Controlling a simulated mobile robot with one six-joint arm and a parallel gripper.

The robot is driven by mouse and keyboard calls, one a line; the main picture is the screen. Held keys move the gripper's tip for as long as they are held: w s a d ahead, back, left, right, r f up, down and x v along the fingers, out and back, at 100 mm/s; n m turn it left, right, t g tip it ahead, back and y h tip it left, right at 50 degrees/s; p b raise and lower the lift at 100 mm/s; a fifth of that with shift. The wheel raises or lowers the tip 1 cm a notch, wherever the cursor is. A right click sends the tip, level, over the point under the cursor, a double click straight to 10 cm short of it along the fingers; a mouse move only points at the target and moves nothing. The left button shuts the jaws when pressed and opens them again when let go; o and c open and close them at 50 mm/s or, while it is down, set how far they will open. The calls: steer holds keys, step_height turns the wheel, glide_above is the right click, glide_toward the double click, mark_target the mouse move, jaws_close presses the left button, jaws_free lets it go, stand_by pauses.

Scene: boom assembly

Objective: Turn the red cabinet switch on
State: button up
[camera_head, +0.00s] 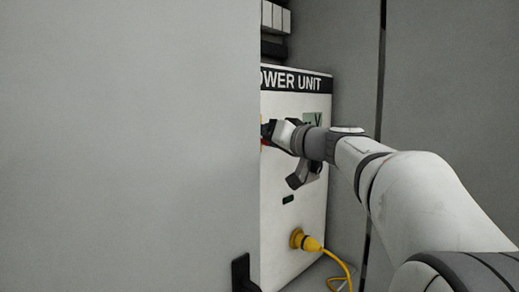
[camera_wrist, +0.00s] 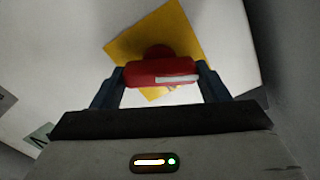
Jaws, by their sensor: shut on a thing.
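The red cabinet switch (camera_wrist: 150,73) is a red rotary handle with a white mark on it, in front of a yellow square plate (camera_wrist: 188,32) in the wrist view. My gripper (camera_wrist: 160,82) has one finger at each end of the red handle and is shut on it. In the head view my gripper (camera_head: 268,131) reaches the front of the white power unit (camera_head: 300,215). There the switch is mostly hidden behind a large grey panel and my gripper; only a sliver of red and yellow shows.
The large grey panel (camera_head: 130,150) fills the left of the head view, close to my gripper. A yellow plug (camera_head: 304,241) with a yellow cable sits low on the power unit. A grey cabinet wall (camera_head: 355,90) stands to the right, behind my arm.

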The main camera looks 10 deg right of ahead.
steer(key=m+b, duration=0.2)
steer(key=m, duration=1)
steer(key=shift+f+m, duration=0.1)
steer(key=shift+m, duration=0.2)
steer(key=shift+d, duration=0.1)
stand_by(0.3)
steer(key=o, duration=1)
steer(key=b+v, duration=0.1)
steer(key=v, duration=0.6)
steer(key=shift+s+d, duration=0.2)
steer(key=shift+s, duration=0.1)
